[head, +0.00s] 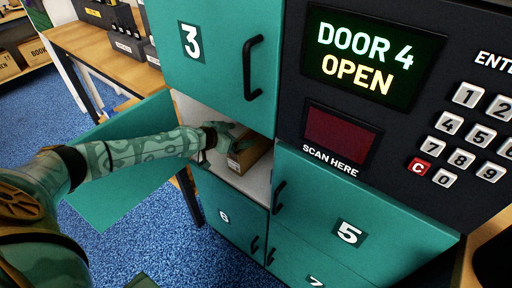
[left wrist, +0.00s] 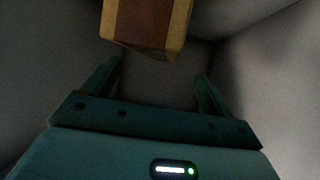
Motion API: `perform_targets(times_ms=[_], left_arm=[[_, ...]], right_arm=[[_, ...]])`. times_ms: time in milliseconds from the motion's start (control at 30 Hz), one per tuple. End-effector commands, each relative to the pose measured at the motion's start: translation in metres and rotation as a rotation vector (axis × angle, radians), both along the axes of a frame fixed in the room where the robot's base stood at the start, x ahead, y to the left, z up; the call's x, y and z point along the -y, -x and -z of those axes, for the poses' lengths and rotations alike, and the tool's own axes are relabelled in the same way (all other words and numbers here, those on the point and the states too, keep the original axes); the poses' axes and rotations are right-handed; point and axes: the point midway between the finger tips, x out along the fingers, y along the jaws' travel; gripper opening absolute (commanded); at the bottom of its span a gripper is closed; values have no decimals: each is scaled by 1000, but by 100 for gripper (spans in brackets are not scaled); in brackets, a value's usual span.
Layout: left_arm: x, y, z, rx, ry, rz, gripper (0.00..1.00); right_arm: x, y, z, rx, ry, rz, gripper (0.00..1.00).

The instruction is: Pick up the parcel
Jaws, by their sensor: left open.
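The parcel (head: 251,157) is a brown cardboard box inside the open locker compartment, on its pale floor near the front opening. In the left wrist view the parcel (left wrist: 148,22) shows at the top edge, partly cut off, with a darker brown band. My left gripper (head: 228,136) reaches into the compartment, at the left and back of the parcel in the head view. In the wrist view the left gripper (left wrist: 159,70) has its two fingers apart, with nothing between them; the parcel is beyond the fingertips. The right gripper is not in view.
The teal open door (head: 125,180) hangs out at the left, under my left arm. Closed door 3 (head: 215,45) is above, door 6 (head: 225,215) below, and door 5 (head: 350,225) at lower right. The screen (head: 370,55) reads "DOOR 4 OPEN". Grey compartment walls (left wrist: 270,75) surround the gripper.

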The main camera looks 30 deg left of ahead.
Motion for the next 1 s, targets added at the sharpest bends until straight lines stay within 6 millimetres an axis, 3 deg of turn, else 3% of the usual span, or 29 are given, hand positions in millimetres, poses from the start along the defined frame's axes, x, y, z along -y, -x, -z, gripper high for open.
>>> perform_targets(times_ms=[333, 633, 933, 1000], left_arm=[[17, -38, 27, -1, 1, 0, 85], [18, -43, 25, 0, 0, -1, 85], [18, -43, 26, -1, -2, 0, 2], [18, -43, 26, -2, -1, 0, 0]], right_arm=[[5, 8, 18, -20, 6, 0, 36], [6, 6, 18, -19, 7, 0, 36], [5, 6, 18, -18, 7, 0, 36], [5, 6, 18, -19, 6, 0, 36]])
